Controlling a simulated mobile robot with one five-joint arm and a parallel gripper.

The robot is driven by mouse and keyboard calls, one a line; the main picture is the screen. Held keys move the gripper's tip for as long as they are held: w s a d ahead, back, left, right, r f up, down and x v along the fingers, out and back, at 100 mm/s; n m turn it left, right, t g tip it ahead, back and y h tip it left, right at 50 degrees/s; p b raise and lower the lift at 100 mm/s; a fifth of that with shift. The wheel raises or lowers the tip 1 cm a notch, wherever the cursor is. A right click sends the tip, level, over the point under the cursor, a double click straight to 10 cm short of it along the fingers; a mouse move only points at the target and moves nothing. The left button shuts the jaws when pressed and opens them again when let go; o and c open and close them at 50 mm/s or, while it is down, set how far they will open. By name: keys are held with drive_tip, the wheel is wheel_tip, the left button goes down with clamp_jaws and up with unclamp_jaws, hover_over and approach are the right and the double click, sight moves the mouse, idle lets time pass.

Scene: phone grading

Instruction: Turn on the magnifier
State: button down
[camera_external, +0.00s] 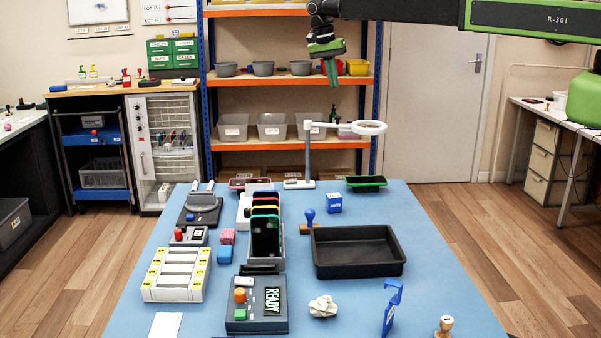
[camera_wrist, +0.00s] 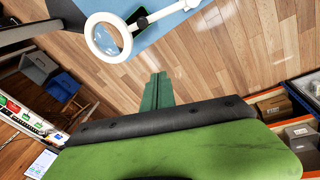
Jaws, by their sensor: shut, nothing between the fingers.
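The magnifier (camera_external: 369,128) stands at the far end of the blue table (camera_external: 425,240). It has a white ring head on a side arm from a grey post with a flat base (camera_external: 299,184). I cannot make out a switch or whether it is lit. In the wrist view its ring (camera_wrist: 108,36) is at the upper left, past the fingertips and apart from them. My gripper (camera_external: 331,84) is green, shut and empty, pointing down above the ring and to its left in the external view. Its closed fingers also show in the wrist view (camera_wrist: 158,82).
A green-edged phone (camera_external: 365,182) lies near the magnifier's base. Shelves (camera_external: 290,83) with bins rise behind the table.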

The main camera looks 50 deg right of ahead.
sight(295, 180)
drive_tip(key=w+a+f+n+t+b, duration=0.3)
drive_tip(key=a+f+n+b, duration=0.1)
drive_tip(key=a+f+b, duration=1)
drive_tip(key=a+f, duration=0.2)
drive_tip(key=shift+w+a+h+b, duration=0.15)
drive_tip(key=shift+a+h+b, duration=0.15)
drive_tip(key=shift+a+b, duration=0.1)
drive_tip(key=b+x, duration=1.3)
drive_tip(key=shift+a+f, duration=0.15)
drive_tip(key=shift+f, duration=0.2)
drive_tip(key=shift+s+f+b, duration=0.2)
drive_tip(key=shift+s+b, duration=0.05)
drive_tip(key=shift+b, duration=0.1)
drive_tip(key=shift+r, duration=0.1)
